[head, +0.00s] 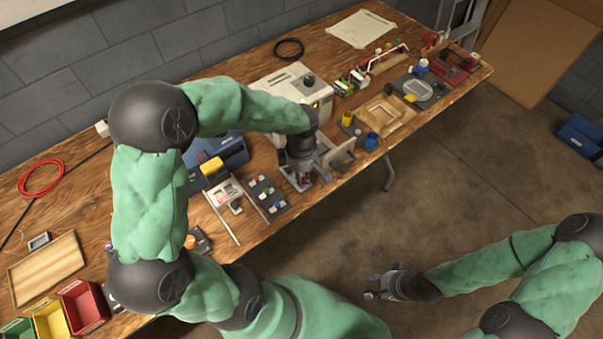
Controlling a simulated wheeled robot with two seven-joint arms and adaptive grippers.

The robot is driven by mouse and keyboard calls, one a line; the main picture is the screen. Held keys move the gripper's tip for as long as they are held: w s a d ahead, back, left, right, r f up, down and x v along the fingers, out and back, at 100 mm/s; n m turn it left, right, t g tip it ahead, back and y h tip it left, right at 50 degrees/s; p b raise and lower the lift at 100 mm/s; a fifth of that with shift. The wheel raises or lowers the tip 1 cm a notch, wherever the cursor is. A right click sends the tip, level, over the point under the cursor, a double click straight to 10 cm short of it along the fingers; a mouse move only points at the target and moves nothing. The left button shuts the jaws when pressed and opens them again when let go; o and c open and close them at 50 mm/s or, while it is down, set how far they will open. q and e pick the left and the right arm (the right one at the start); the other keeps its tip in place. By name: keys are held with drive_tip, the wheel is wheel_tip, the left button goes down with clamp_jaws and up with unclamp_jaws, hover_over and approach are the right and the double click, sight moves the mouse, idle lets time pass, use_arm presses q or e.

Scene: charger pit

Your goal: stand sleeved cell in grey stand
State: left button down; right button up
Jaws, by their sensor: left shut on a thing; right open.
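My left gripper (301,175) points down at the front edge of the workbench, at a light grey stand-like fixture (325,147). It is shut on a small dark, reddish thing that looks like the sleeved cell; the fingers hide most of it. I cannot tell whether the cell touches the fixture or is held above it. My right gripper (370,288) is open and empty, out over the floor in front of the bench.
Right of the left gripper stand a yellow cup (347,119), a blue cup (371,140) and a wooden tray (386,113). A white charger-like box (290,88) is behind. A dark panel with several coloured knobs (266,194) lies left. Coloured bins (84,305) stand far left.

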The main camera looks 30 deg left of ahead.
use_arm(q)
drive_tip(key=shift+f+b, duration=0.95)
drive_tip(key=shift+f, duration=0.05)
idle(0.8)
drive_tip(key=c, duration=1)
unclamp_jaws()
drive_tip(key=shift+c, duration=0.2)
drive_tip(key=shift+r, duration=0.15)
drive_tip(key=shift+r+p, duration=2.45)
drive_tip(key=shift+r, duration=0.95)
drive_tip(key=shift+s+f, duration=0.1)
